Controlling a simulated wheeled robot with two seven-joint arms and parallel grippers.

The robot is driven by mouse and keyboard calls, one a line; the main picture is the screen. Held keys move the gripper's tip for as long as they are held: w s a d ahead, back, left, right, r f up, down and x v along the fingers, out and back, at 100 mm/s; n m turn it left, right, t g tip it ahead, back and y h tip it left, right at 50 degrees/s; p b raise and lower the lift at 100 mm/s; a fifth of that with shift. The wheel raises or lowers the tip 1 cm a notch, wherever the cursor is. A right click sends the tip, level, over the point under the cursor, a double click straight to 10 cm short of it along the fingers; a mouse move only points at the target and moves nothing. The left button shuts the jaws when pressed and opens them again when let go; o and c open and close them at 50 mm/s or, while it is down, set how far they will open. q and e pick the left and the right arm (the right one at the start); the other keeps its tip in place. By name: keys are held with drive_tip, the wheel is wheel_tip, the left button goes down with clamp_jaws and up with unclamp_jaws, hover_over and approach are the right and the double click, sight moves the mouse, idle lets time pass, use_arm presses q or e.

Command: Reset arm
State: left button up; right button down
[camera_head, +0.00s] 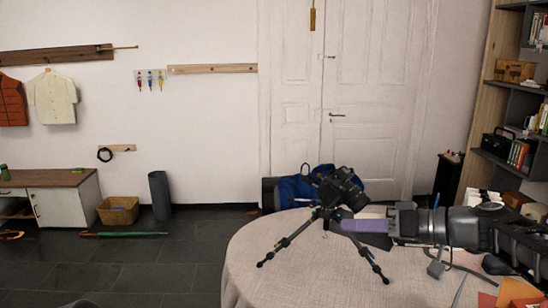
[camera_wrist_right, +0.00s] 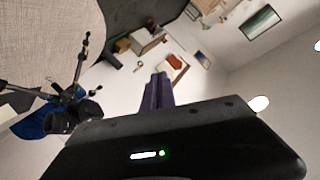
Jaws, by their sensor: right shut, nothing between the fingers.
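My right arm comes in from the right over the table (camera_head: 300,285). Its gripper (camera_head: 345,225) has purple fingers that are shut with nothing between them. The fingers point left and, in the head view, overlap the area just right of the tripod's centre; I cannot tell whether they touch it. The black tripod (camera_head: 325,222) stands on the cloth-covered round table with a camera (camera_head: 342,188) on top. In the right wrist view the shut fingers (camera_wrist_right: 158,80) point away over the room, and the tripod-mounted camera (camera_wrist_right: 75,115) is at the left, apart from them. My left gripper is not in view.
A blue bag (camera_head: 290,190) is behind the table. Papers (camera_head: 520,290) and dark items lie on the table's right side, partly behind my arm. A shelf (camera_head: 500,100) stands at the right. The floor at the left is mostly clear, with a basket (camera_head: 118,211).

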drive_tip(key=s+a+f+m+g+h, duration=0.1)
drive_tip(key=s+f+m+g+h, duration=0.15)
drive_tip(key=f, duration=1.55)
drive_tip(key=s+a+f+m+g+h, duration=0.2)
drive_tip(key=s+f+m+h, duration=0.15)
drive_tip(key=f, duration=1.55)
drive_tip(key=s+a+f+g+h, duration=0.2)
drive_tip(key=s+f+h, duration=0.1)
drive_tip(key=s+f, duration=1.1)
drive_tip(key=s+a+f, duration=0.4)
drive_tip(key=s+f, duration=0.1)
drive_tip(key=s, duration=0.5)
drive_tip(key=shift+a+f+m, duration=0.15)
drive_tip(key=shift+f+m, duration=0.05)
drive_tip(key=shift+m, duration=0.2)
drive_tip(key=shift+w, duration=0.1)
